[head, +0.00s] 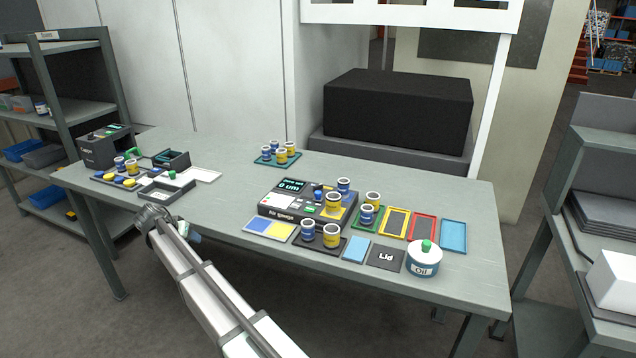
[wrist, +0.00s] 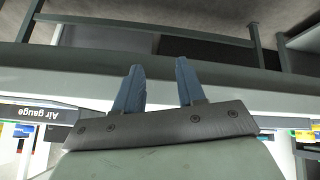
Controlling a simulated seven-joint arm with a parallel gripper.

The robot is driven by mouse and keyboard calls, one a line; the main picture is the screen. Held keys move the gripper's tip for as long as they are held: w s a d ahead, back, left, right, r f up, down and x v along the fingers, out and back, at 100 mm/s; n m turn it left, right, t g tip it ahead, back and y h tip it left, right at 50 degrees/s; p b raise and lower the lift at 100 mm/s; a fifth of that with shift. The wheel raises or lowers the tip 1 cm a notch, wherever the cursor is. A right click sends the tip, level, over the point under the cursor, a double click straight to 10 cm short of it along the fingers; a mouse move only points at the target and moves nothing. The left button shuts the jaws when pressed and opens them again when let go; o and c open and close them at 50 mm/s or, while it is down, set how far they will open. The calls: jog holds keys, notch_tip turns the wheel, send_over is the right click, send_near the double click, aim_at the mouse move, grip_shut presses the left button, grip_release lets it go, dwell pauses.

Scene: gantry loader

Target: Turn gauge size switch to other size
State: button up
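The air gauge (head: 272,212), a dark box with a lit display (head: 291,186) reading about 0 um, stands mid-table in the head view. Its labelled front shows at the left of the wrist view (wrist: 28,113). A blue knob-like part (head: 318,192) sits on its top beside a yellow-and-white cylinder (head: 333,206). I cannot tell for certain which part is the size switch. My gripper (head: 192,234) is at the table's front edge, left of the gauge and apart from it. In the wrist view its two blue fingers (wrist: 157,75) are spread with nothing between them.
Blue and yellow cylinders, colored trays and an oil pot (head: 424,260) crowd around the gauge. A second device (head: 103,150) and small trays (head: 167,190) stand at the left. The tabletop (head: 235,180) between both groups is clear. Shelves flank the table.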

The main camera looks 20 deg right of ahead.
jog(key=w+r+m, duration=0.1)
jog(key=w+r, duration=0.3)
jog(key=r, duration=0.4)
notch_tip(320, 180, up, 15)
jog(key=m+g+y, duration=0.5)
jog(key=m, duration=0.5)
send_over(318, 185)
notch_tip(318, 185, down, 13)
jog(key=shift+r, duration=0.2)
grip_shut()
